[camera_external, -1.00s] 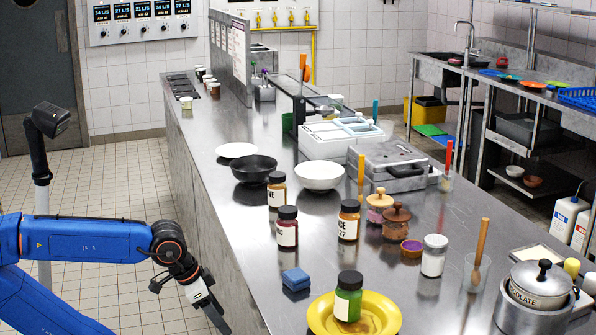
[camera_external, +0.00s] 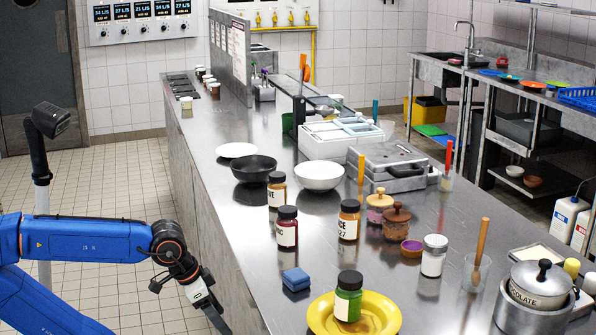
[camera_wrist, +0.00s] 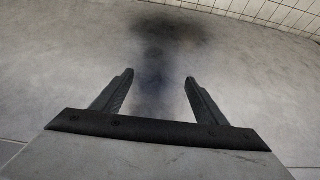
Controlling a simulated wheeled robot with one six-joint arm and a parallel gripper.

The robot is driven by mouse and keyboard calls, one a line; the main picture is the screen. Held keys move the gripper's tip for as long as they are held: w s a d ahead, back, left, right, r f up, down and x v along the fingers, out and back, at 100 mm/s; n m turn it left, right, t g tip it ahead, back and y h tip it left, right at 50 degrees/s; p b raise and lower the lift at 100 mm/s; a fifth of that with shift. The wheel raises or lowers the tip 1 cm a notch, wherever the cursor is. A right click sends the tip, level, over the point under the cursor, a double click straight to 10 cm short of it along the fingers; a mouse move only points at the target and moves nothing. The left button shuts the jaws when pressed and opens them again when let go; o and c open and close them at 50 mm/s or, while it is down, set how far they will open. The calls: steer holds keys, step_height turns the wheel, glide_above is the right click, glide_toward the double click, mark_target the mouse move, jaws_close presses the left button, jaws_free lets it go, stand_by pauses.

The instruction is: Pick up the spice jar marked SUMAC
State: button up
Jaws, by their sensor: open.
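Several labelled spice jars stand upright on the steel counter. A dark red jar with a black lid (camera_external: 287,228) has a label that partly reads "AC". An amber jar (camera_external: 349,222) and a yellowish jar (camera_external: 277,190) stand near it, their labels only partly visible. A green jar (camera_external: 348,297) stands on a yellow plate (camera_external: 392,318). My gripper (camera_external: 219,322) is low at the left side of the counter, apart from all jars. The wrist view shows its two fingers (camera_wrist: 158,95) spread and empty, facing a bare grey surface.
A blue sponge (camera_external: 295,279) lies near the counter's left edge, in front of the dark red jar. A black bowl (camera_external: 254,169) and white bowl (camera_external: 320,176) stand behind the jars. Wooden-lidded pots (camera_external: 396,223) and a white jar (camera_external: 433,257) stand to the right.

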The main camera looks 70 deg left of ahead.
steer(key=w+d+r+g+h, duration=0.25)
steer(key=d+r+h, duration=0.25)
steer(key=d+r, duration=1.05)
step_height(320, 180, up, 20)
steer(key=n+g+y, duration=0.2)
steer(key=n+y, duration=0.3)
steer(key=n, duration=1.1)
glide_above(288, 225)
steer(key=a, duration=0.3)
steer(key=f, duration=1.6)
steer(key=shift+w+d+f, duration=0.1)
steer(key=shift+w+f, duration=0.15)
steer(key=shift+w, duration=0.15)
steer(key=shift+c, duration=0.7)
steer(key=c, duration=1.2)
